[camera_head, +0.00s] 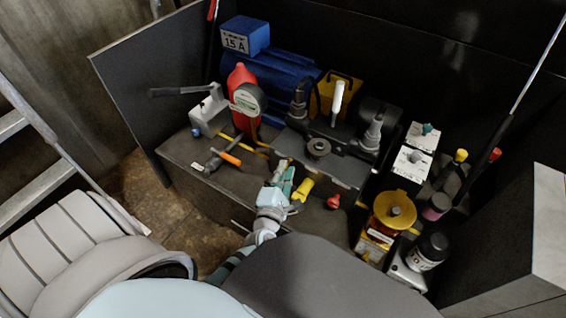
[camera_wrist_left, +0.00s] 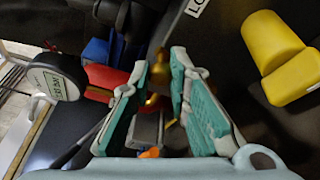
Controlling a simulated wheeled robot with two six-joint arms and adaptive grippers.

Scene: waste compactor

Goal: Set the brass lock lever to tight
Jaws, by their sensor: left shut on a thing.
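The brass lock lever (camera_wrist_left: 158,72) shows in the left wrist view as a small golden piece between the teal fingers of my left gripper (camera_wrist_left: 160,66). The fingers stand on either side of it and are shut on it; its lower part is partly hidden. In the head view my left gripper (camera_head: 284,174) is at the front edge of the dark bench, and I cannot make out the lever there. Which setting the lever is at cannot be read. My right gripper is not in view.
A yellow handle (camera_head: 303,189) is close right of the gripper, and a red knob (camera_head: 333,202) beyond it. A round gauge (camera_head: 248,99) and an orange-handled tool (camera_head: 226,157) are left. A yellow-topped can (camera_head: 394,209) stands at right.

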